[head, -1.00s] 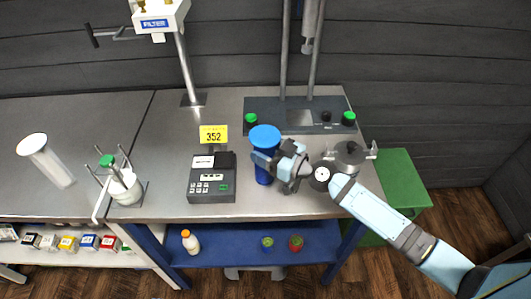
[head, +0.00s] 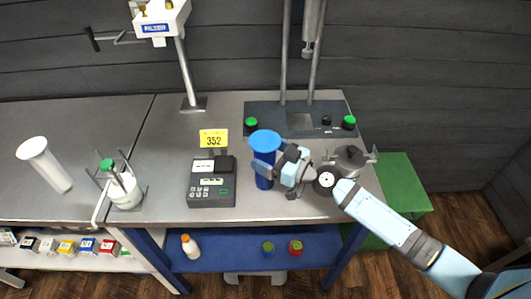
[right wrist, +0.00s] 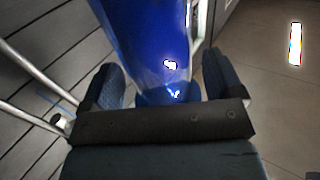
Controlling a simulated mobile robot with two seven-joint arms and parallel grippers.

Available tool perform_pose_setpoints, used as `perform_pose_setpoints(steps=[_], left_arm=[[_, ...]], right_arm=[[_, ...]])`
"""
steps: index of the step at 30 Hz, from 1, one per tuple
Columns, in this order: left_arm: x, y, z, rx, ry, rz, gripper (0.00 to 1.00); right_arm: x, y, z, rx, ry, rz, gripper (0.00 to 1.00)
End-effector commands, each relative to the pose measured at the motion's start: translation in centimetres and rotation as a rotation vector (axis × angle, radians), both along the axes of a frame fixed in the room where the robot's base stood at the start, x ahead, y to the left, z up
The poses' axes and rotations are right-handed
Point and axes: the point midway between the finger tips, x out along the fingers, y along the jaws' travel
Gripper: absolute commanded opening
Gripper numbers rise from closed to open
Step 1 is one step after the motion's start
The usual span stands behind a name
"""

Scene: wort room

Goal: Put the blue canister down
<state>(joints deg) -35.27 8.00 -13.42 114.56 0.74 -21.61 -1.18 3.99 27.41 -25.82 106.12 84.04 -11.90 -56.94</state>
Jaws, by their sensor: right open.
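The blue canister (head: 265,142) stands upright on the grey steel bench, right of the dark keypad device. My right gripper (head: 280,167) is at the canister's right side, open, with its fingers pointing at the canister. In the right wrist view the blue canister (right wrist: 150,45) rises between the two spread fingers of my right gripper (right wrist: 160,90), with a gap visible on its right side. The canister's lower right part is partly hidden by the gripper in the head view. My left gripper is not in view.
A keypad device (head: 212,182) with a yellow 352 sign (head: 213,139) stands left of the canister. A grey pot (head: 349,158) is right of my gripper. A dark stand base (head: 300,120) with green knobs is behind. Bench space (head: 240,205) in front is clear.

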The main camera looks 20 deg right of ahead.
Motion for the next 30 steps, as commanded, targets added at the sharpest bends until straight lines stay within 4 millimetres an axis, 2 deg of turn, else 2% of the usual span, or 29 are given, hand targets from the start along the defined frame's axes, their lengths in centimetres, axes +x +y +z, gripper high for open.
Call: perform_pose_setpoints(steps=[1,9,15,20,30], left_arm=[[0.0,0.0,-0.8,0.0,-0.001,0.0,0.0],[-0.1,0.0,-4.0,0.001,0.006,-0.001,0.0],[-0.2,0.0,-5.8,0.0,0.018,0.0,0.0],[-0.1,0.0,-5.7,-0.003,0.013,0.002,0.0],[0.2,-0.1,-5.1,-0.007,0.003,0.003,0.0]], right_arm=[[-0.8,-0.7,-0.7,-0.004,0.002,0.0,0.86],[-5.4,-4.5,-0.9,-0.005,0.001,0.001,0.86],[-7.7,-6.4,-0.6,-0.003,0.002,0.002,0.86],[-8.4,-7.0,-0.3,-0.001,0.001,0.001,0.86],[-8.4,-7.0,-0.2,-0.001,0.001,0.001,0.86]])
